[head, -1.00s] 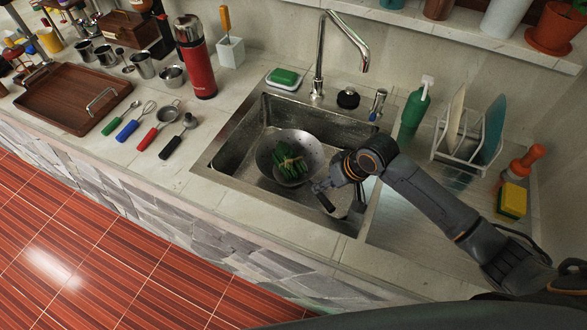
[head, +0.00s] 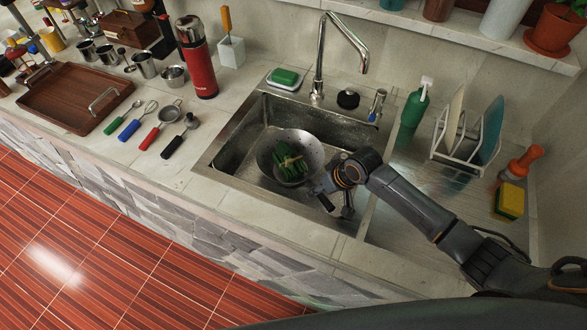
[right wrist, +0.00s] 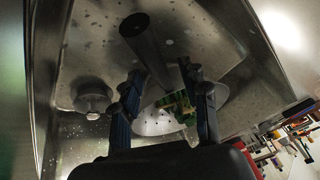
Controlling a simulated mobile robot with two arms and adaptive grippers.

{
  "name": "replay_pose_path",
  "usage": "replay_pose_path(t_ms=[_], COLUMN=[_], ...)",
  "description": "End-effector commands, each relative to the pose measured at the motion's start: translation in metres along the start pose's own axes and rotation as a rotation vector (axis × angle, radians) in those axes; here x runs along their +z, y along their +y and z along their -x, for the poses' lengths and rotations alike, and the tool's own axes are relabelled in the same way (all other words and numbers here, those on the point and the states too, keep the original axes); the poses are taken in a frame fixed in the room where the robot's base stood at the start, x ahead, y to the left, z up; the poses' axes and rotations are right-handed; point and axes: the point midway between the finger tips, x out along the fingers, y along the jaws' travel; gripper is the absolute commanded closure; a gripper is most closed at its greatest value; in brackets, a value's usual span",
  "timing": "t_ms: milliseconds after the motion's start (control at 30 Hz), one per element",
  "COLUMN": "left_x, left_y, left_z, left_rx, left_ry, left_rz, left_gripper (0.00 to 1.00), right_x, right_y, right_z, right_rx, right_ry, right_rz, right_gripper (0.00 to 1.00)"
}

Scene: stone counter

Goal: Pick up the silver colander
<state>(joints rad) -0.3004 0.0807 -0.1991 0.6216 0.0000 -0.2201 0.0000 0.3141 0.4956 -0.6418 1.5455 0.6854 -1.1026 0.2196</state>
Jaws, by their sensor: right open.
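The silver colander (head: 311,152) sits in the sink, with a green bundle (head: 289,160) tied by a pale band inside it. My right gripper (head: 337,205) is open, pointing down over the sink just right of the colander's lower right rim. In the right wrist view the gripper (right wrist: 162,76) has its two fingers apart. Part of the perforated colander (right wrist: 152,123) and the green bundle (right wrist: 181,104) show between and beyond them. A dark rod (right wrist: 146,45), seemingly the colander's handle, runs between the fingers; contact cannot be told. My left gripper is not visible.
The sink (head: 238,148) has raised walls around the colander. The faucet (head: 319,60) stands behind it. A green bottle (head: 413,108) and a dish rack (head: 466,148) stand right. Several utensils (head: 160,125) lie left. Bare counter lies between them and the sink.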

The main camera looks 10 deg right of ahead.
Motion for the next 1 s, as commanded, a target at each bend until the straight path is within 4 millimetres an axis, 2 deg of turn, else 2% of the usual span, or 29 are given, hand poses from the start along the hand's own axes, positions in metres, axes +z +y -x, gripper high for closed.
replay_pose_path(t_ms=[633, 667, 867, 1000], left_x=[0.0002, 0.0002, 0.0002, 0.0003], left_y=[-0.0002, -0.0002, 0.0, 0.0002], left_z=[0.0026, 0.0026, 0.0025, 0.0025], left_rx=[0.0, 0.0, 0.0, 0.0], left_ry=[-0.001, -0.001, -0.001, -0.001], left_rz=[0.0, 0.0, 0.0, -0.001], left_gripper=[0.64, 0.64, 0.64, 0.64], right_x=[0.0021, 0.0021, 0.0021, 0.002], right_y=[0.0008, 0.0008, 0.0009, 0.001], right_z=[-0.0044, -0.0044, -0.0043, -0.0043], right_rx=[0.0, 0.0, 0.0, 0.0], right_ry=[0.0, 0.0, 0.0, 0.0], right_rz=[0.0, 0.0, 0.0, 0.0], right_gripper=[0.56, 0.6, 1.0, 1.0])
